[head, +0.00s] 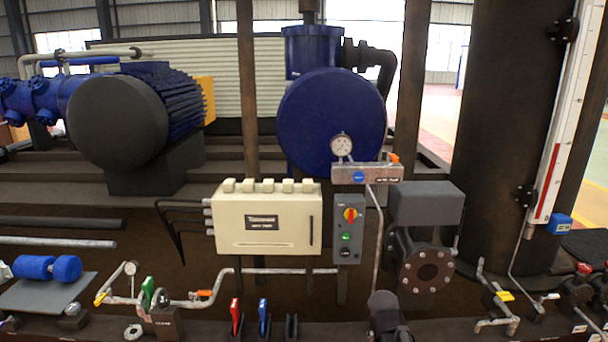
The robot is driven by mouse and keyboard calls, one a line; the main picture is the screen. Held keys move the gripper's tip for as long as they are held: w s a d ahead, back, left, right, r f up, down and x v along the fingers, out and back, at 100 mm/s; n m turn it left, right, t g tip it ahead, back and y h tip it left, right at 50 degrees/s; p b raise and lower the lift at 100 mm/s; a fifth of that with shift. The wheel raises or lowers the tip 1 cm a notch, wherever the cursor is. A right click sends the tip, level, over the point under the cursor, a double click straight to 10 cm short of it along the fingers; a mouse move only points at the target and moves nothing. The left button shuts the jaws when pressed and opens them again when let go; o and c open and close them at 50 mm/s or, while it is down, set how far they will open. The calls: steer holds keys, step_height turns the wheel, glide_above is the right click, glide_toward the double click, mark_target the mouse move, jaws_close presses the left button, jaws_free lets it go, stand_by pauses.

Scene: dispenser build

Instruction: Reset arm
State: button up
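A dark rounded shape (388,315) rises from the bottom edge, right of the middle. It may be the end of my arm, but I cannot be sure. No gripper fingers can be made out, and nothing is seen held. The task names no other object.
A cream control box (268,222) and a grey switch panel (348,230) stand mid-view. A dark flanged unit (427,205) is to their right. Red (236,316) and blue (263,317) handles, a green-handled valve (149,291) and pipes line the front. A blue vessel (330,122) stands behind.

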steer(key=s+a+g+y, duration=0.35)
steer(key=s+a, duration=0.25)
steer(key=s, duration=0.3)
step_height(320, 180, up, 23)
steer(key=p, duration=2.5)
steer(key=shift+d+r+h, duration=0.15)
steer(key=shift+r+h, duration=0.05)
steer(key=shift+h, duration=0.15)
